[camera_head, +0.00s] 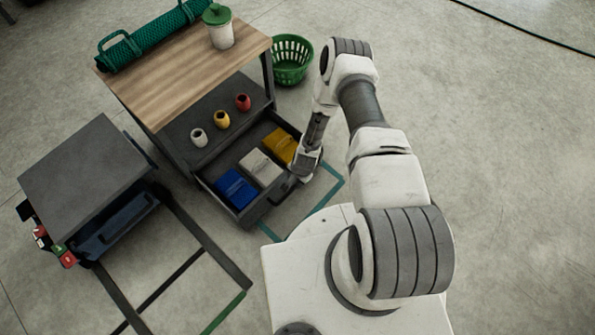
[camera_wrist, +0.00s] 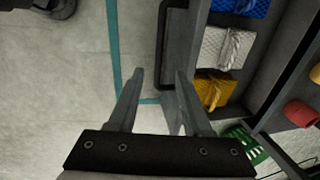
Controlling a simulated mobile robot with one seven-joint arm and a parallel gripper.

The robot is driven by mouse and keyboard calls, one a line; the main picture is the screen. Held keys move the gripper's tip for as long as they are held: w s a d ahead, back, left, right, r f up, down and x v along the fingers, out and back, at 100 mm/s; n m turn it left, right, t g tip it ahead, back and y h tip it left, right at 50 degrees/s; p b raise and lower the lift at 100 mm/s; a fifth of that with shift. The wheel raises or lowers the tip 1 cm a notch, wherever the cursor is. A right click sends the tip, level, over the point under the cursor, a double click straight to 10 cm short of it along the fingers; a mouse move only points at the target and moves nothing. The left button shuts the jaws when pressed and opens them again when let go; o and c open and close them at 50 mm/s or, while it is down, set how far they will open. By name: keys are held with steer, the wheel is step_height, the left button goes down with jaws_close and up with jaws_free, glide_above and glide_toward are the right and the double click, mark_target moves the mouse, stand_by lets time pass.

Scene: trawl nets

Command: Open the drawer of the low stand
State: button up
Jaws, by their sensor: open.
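The wood-topped stand (camera_head: 185,75) has its grey drawer (camera_head: 246,216) pulled out, with blue, white and yellow bundles inside. A lower grey stand (camera_head: 85,165) is at the left; its front panel (camera_head: 115,226) appears closed. In the wrist view, the open drawer's front (camera_wrist: 192,28) runs down the picture, with a dark bar handle (camera_wrist: 163,50) along it. My gripper (camera_wrist: 160,73) is open, its fingertips on either side of the handle's lower end in the picture. Contact is unclear. In the head view, my gripper (camera_head: 288,188) is at the drawer front, partly hidden by my wrist.
Three small pots (camera_head: 222,119) stand on the wood-topped stand's lower shelf. A green-lidded jar (camera_head: 219,30) and green net roll (camera_head: 155,40) are on its top. A green basket (camera_head: 291,62) stands behind. Dark, teal and green lines mark the floor. Open floor lies right.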

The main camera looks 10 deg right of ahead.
steer(key=r, duration=0.2)
steer(key=r+p, duration=0.1)
steer(key=s+r, duration=0.1)
steer(key=r, duration=0.1)
steer(key=shift+d+r, duration=0.3)
